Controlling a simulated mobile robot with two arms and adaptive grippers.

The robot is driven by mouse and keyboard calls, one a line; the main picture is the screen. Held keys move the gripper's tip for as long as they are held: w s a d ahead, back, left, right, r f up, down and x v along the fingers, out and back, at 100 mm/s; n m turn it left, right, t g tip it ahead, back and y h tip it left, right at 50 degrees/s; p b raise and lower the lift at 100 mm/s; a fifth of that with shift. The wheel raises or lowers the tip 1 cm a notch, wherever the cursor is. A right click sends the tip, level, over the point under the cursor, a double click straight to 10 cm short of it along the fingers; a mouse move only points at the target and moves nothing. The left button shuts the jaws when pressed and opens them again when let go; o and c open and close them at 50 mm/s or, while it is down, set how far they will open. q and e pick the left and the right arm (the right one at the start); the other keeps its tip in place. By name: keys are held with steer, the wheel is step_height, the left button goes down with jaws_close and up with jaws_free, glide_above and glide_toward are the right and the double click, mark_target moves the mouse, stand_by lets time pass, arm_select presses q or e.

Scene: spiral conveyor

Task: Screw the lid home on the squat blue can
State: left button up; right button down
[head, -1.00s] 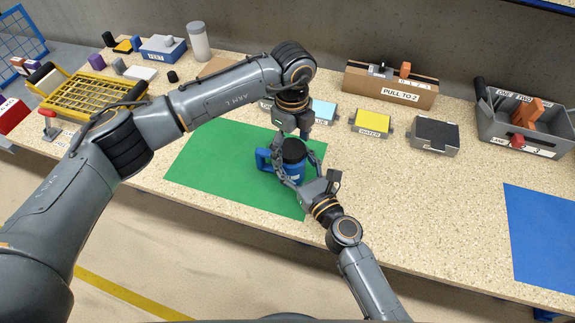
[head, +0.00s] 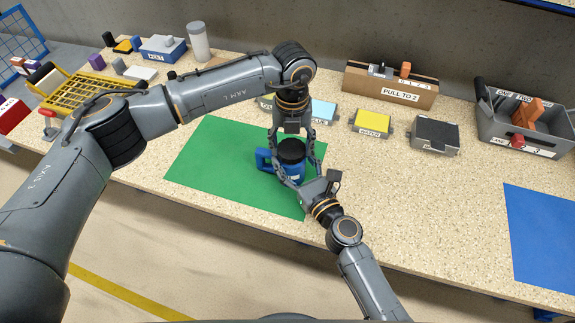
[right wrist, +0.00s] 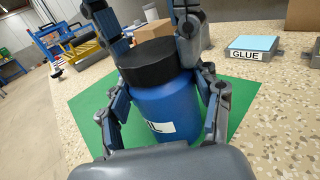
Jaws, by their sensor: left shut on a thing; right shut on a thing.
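The squat blue can (head: 290,170) stands upright on the green mat (head: 205,160), with a handle on its left side in the head view. Its black lid (head: 292,150) sits on top; the lid also shows in the right wrist view (right wrist: 150,63) above the blue body (right wrist: 165,105). My left gripper (head: 293,148) comes down from above and is shut on the lid, with a finger on each side. My right gripper (head: 294,175) comes from the front right and is shut around the can's body. The thread is hidden.
Behind the mat are a light blue GLUE box (right wrist: 252,47), a yellow box (head: 371,121) and a dark box (head: 435,133). A cardboard box (head: 390,88) stands at the back, a grey tote (head: 490,120) at right.

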arm_select(q)
steer(key=m, duration=0.6)
steer(key=shift+m, duration=0.4)
steer(key=m, duration=1.2)
steer(key=shift+m, duration=0.3)
steer(key=m, duration=0.6)
steer(key=o, duration=1.4)
steer(key=shift+c, duration=0.2)
step_height(320, 180, up, 12)
